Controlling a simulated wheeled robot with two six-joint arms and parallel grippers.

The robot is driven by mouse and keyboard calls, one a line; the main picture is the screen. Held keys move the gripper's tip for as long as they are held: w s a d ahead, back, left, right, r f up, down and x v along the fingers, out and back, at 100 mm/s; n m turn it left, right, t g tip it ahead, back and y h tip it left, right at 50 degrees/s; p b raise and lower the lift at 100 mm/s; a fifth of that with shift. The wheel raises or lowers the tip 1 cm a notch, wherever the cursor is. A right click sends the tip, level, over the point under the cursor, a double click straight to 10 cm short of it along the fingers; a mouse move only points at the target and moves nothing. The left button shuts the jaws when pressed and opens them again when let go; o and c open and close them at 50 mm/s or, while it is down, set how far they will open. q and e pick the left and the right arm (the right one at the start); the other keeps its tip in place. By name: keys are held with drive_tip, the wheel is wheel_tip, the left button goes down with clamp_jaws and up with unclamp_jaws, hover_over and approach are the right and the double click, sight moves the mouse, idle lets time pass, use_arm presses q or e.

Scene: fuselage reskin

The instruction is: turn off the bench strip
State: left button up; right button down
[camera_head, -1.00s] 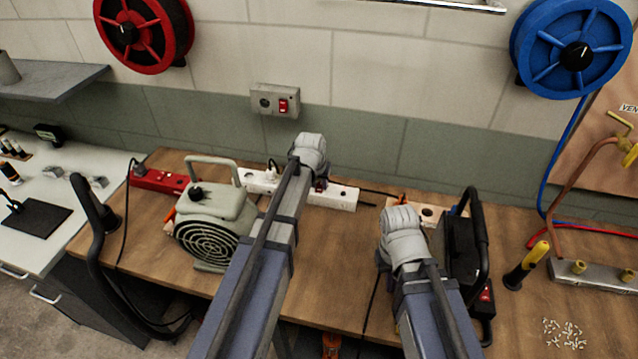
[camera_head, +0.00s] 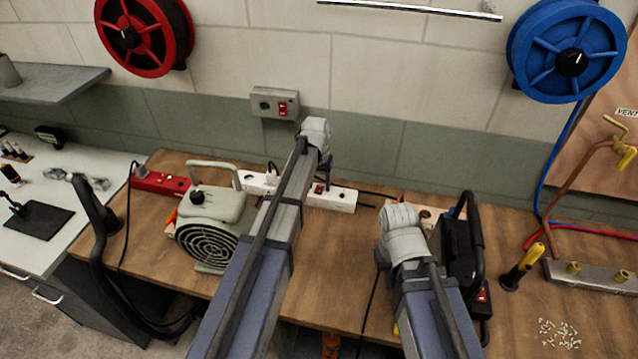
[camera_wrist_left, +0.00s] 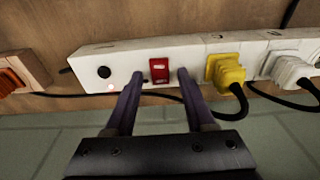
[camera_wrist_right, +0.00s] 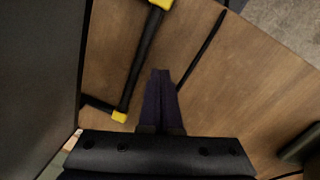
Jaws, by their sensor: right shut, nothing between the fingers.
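The white bench strip (camera_head: 335,199) lies along the back of the wooden bench, partly behind my left arm. In the left wrist view, the strip (camera_wrist_left: 195,58) shows a red rocker switch (camera_wrist_left: 159,70), a yellow plug (camera_wrist_left: 226,70) and a white plug (camera_wrist_left: 290,70). My left gripper (camera_wrist_left: 160,77) is open, with one fingertip on each side of the switch and nothing held. Whether the fingers touch the strip is unclear. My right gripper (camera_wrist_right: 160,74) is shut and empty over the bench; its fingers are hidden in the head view.
A red strip (camera_head: 150,180) and a beige fan unit (camera_head: 210,225) stand left on the bench (camera_head: 335,255). A black box with a handle (camera_head: 460,245) stands beside my right wrist. A wall box with a red switch (camera_head: 275,103) is behind. A yellow-and-black tool (camera_wrist_right: 142,55) lies near my right gripper.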

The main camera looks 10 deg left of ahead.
sight(319, 192)
use_arm(q)
drive_tip(key=shift+o, duration=0.2)
drive_tip(key=shift+r, duration=0.1)
wheel_tip(319, 192, up, 8)
drive_tip(key=s+p, duration=0.1)
drive_tip(key=p, duration=0.6)
drive_tip(key=shift+f+p, duration=0.2)
drive_tip(key=shift+p, duration=0.15)
use_arm(e)
wheel_tip(319, 192, up, 8)
drive_tip(key=shift+f, duration=0.15)
use_arm(q)
drive_tip(key=s+d+m, duration=0.1)
drive_tip(key=s+d, duration=0.3)
drive_tip(key=s, duration=0.5)
drive_tip(key=s+d+f+m+g+b, duration=0.1)
drive_tip(key=s+d, duration=0.3)
drive_tip(key=s, duration=0.5)
drive_tip(key=s+d+f+m+y, duration=0.1)
drive_tip(key=s+d, duration=0.3)
drive_tip(key=s, duration=0.5)
drive_tip(key=shift+d+m+g+b, duration=0.3)
drive_tip(key=shift+m+g+b, duration=0.1)
use_arm(e)
drive_tip(key=shift+f, duration=0.9)
